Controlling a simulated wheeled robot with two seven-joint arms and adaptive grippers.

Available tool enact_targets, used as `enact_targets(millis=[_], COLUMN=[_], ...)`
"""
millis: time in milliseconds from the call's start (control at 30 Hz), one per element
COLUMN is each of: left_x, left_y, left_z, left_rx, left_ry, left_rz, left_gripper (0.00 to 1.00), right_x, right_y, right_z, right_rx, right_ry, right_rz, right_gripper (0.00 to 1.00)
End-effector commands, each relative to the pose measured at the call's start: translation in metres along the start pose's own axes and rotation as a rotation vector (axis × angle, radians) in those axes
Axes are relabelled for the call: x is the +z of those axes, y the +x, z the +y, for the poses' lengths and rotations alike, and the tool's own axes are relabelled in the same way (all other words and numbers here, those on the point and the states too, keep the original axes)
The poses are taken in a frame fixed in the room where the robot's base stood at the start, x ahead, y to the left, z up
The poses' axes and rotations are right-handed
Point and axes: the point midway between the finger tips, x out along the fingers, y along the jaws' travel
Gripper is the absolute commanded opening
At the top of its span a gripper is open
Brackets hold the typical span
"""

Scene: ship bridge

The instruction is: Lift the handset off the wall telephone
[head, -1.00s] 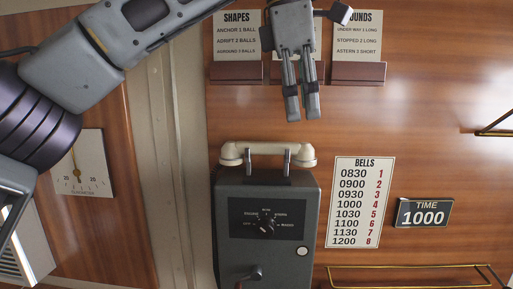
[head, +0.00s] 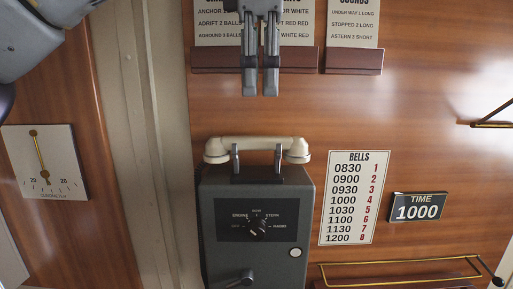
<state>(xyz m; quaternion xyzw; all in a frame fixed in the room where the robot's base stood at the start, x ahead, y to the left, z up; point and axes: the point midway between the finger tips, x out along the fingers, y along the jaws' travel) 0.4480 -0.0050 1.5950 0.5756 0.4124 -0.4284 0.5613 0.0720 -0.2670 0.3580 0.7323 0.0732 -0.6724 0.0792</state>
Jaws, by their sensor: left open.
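The grey wall telephone (head: 222,225) is mounted on the wood panel in the lower middle of the head view. Its cream handset (head: 258,143) lies level across two upright cradle prongs on top of the box. My left gripper (head: 260,92) hangs from the top edge with its fingers pointing down. It is open and empty, above the handset with a clear gap, its two fingers parted a little. My right gripper is not in the view.
Card holders (head: 353,61) with printed cards stick out from the wall behind and beside my left gripper. A bells card (head: 353,197) and a time sign (head: 418,207) are right of the telephone. A brass rail (head: 400,262) is lower right. A dial gauge (head: 45,162) is at left.

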Motion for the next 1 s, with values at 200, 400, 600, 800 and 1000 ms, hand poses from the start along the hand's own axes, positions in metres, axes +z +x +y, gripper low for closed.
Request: enact_targets(millis=[200,400,600,800,1000], left_x=[0.0,-0.001,-0.001,-0.001,-0.001], left_y=[0.022,0.047,0.07,0.08,0.08], left_z=[-0.001,0.0,0.0,0.0,0.0], left_rx=[-0.003,-0.002,-0.001,0.0,0.0], left_ry=[0.002,0.0,0.001,0.0,0.0], left_rz=[-0.001,0.0,0.0,-0.001,-0.001], left_gripper=[0.55,0.55,0.55,0.55,0.55], right_x=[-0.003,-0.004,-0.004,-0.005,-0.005], right_y=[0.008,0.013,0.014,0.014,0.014], right_z=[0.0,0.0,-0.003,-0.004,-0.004], right_rx=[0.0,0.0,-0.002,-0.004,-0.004], right_ry=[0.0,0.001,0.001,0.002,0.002], right_rz=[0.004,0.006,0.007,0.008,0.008], right_gripper=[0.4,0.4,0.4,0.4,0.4])
